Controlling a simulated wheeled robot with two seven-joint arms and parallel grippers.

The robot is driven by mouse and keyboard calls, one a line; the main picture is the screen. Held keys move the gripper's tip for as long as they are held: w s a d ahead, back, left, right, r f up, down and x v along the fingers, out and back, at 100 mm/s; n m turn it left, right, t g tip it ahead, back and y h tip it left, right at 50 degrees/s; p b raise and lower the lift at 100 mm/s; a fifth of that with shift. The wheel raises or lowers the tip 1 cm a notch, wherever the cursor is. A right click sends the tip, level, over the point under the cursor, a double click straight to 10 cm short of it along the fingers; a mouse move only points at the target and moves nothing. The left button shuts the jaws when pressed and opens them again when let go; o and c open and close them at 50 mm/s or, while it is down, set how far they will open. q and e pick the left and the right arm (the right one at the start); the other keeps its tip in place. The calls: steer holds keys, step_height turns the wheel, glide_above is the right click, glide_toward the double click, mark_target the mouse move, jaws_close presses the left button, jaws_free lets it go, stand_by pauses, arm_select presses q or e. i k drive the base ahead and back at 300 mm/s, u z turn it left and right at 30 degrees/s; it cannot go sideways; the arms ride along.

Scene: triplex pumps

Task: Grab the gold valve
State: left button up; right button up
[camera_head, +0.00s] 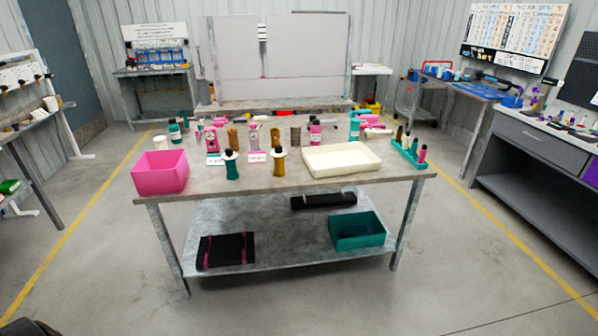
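A gold valve (279,168) with a pale collar and a dark top stands upright near the front middle of the central table (240,186). A similar teal valve (232,171) stands just to its left, apart from it. Behind them is a gold-brown cylinder (233,137), too small to make out in detail. Neither of my grippers is in view, and nothing touches the gold valve.
A pink bin (161,180) stands at the table's left end. A cream tray (343,173) lies right of the gold valve, with a green rack (405,155) beyond. Several bottles and parts crowd the back. The floor in front is clear.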

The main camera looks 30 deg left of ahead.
mark_target(279, 171)
steer(key=z, duration=0.4)
steer(key=i, duration=0.9)
steer(key=z, duration=0.45)
steer(key=i, duration=1.4)
steer(key=u, duration=0.4)
steer(key=i, duration=0.7)
steer(key=u, duration=1.5)
steer(key=i, duration=0.7)
steer(key=u, duration=0.65)
